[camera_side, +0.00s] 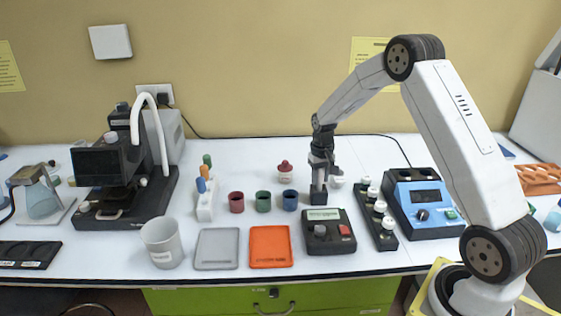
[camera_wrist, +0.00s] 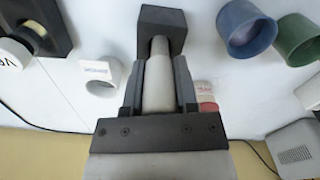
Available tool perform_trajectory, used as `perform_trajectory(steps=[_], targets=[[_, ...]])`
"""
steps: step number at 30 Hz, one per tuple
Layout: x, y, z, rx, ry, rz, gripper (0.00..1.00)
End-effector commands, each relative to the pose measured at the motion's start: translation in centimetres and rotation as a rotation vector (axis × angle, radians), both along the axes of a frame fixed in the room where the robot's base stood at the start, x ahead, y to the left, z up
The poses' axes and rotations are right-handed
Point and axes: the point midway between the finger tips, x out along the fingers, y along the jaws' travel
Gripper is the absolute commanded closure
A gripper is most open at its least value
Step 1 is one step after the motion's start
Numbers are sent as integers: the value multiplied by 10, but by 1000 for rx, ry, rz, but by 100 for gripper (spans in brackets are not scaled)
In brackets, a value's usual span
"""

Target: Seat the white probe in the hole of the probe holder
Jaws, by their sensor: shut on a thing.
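The white probe (camera_wrist: 158,80) is held between the two dark fingers of my gripper (camera_wrist: 158,92) in the wrist view. Its narrow end points at the black probe holder (camera_wrist: 163,20) and overlaps the holder's face. I cannot tell whether the tip is inside the hole, which the probe hides. In the side view my gripper (camera_side: 320,167) points down above the probe holder (camera_side: 319,197). A short pale length of the probe (camera_side: 318,179) shows between them, about upright and in line with the block.
Red (camera_side: 236,202), green (camera_side: 263,201) and blue (camera_side: 290,200) cups stand left of the holder. A black device (camera_side: 329,240) lies in front. A rack of white-capped vials (camera_side: 388,238) and a blue instrument (camera_side: 424,208) stand right. A red-topped item (camera_side: 285,171) sits behind left.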

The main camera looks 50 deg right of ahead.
Motion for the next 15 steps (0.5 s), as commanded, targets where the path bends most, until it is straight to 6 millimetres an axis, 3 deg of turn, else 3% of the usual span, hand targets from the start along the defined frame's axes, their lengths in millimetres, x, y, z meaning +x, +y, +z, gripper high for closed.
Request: perform_trajectory(steps=[8,9,12,15], targets=[[0,0,0,0,0,0,100],[0,0,0,0,0,0,50],[0,0,0,0,0,0,22],[0,0,0,0,0,0,22]])
